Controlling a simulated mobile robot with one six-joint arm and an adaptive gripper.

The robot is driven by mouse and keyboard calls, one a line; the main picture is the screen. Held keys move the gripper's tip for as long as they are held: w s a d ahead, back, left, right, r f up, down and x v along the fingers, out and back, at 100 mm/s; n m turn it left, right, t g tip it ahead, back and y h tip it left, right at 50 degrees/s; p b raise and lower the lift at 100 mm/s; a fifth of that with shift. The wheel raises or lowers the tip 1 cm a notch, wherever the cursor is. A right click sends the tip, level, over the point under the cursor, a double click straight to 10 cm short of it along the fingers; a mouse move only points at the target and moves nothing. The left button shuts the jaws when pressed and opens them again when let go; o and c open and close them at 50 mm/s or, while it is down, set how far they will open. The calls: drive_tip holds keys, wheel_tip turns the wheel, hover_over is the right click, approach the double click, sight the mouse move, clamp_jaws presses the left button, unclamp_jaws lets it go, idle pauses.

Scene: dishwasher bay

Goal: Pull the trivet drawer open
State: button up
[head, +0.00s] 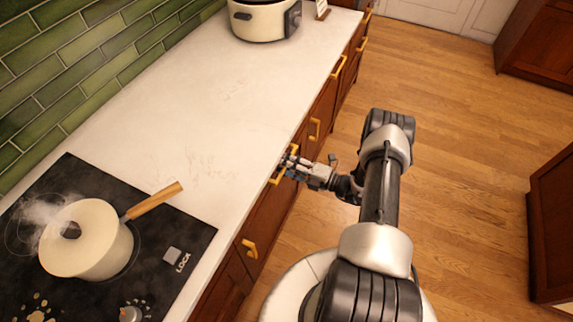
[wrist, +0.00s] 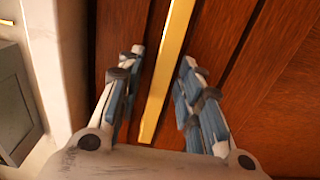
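My gripper (head: 288,163) is at a brass bar handle (head: 276,178) on the brown wooden front below the white counter's edge. The wrist view shows the handle (wrist: 166,70) running between the two fingers of my gripper (wrist: 162,57). The fingers are apart, one on each side of the bar, with a gap visible on both sides. The wooden drawer front (wrist: 210,35) behind it looks shut. No label shows, so I cannot tell from the pictures whether this is the trivet drawer. My gripper hides part of the handle in the head view.
Further handles sit along the cabinets, one nearer (head: 250,248) and one farther (head: 314,129). A steaming cream pot (head: 85,245) stands on the black cooktop (head: 190,225). A cream cooker (head: 262,20) stands at the counter's far end. Wooden floor (head: 460,150) lies open to the right.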

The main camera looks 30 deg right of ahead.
drive_tip(key=shift+c, duration=0.3)
clamp_jaws()
idle(0.5)
